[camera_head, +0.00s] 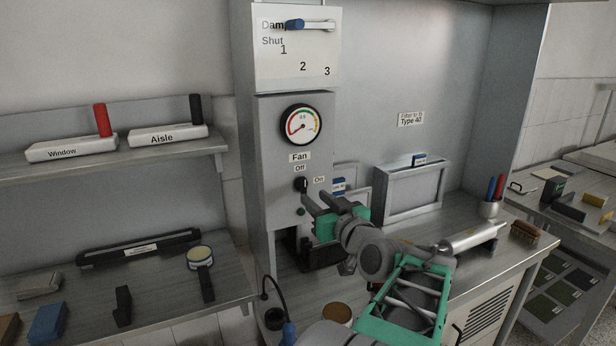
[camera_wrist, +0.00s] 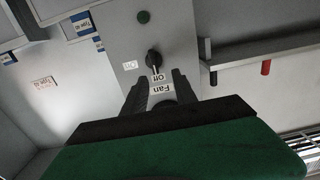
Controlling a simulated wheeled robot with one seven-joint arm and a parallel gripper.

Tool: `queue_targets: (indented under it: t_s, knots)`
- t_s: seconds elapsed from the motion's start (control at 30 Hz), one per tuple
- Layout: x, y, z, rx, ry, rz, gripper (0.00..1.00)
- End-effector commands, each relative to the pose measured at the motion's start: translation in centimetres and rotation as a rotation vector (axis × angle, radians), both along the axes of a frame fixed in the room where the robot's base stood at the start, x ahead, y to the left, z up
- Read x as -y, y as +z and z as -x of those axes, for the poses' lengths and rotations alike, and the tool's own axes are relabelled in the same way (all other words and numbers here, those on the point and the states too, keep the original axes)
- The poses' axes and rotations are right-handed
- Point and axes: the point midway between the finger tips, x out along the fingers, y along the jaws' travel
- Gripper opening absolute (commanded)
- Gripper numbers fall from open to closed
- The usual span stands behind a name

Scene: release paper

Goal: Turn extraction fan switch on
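The fan switch (camera_head: 301,184) is a small black rotary knob on the grey panel, below the pressure gauge. "Off" is printed above it and "On" to its right. In the wrist view, which is upside down, the knob (camera_wrist: 152,61) points toward the "Off" label (camera_wrist: 158,76). My gripper (camera_head: 315,198) is in front of the panel, just right of and below the knob in the head view. Its two dark fingers are apart with nothing between them. In the wrist view the gripper (camera_wrist: 160,84) has the knob just beyond its fingertips; I cannot tell whether they touch it.
A gauge (camera_head: 301,125) and a damper plate (camera_head: 297,50) with a blue handle are above the switch. A small dark green button (camera_head: 300,211) is below it. Shelves with labelled handles (camera_head: 165,136) stand left. A filter frame (camera_head: 411,190) and bench are right.

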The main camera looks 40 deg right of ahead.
Motion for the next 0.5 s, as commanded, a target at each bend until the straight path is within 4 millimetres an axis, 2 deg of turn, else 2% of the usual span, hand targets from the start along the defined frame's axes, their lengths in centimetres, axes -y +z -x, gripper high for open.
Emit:
queue_targets:
  t_s: [0.07, 0.13, 0.4, 0.5]
  knots:
    - [1.0, 0.9, 0.5, 0.029, -0.018, 0.007, 0.34]
    - [1.3, 1.1, -0.1, 0.036, -0.018, 0.007, 0.34]
    - [2.5, 1.2, -5.1, 0.032, -0.015, 0.006, 0.34]
    - [2.9, 1.1, -6.2, 0.031, -0.017, 0.007, 0.34]
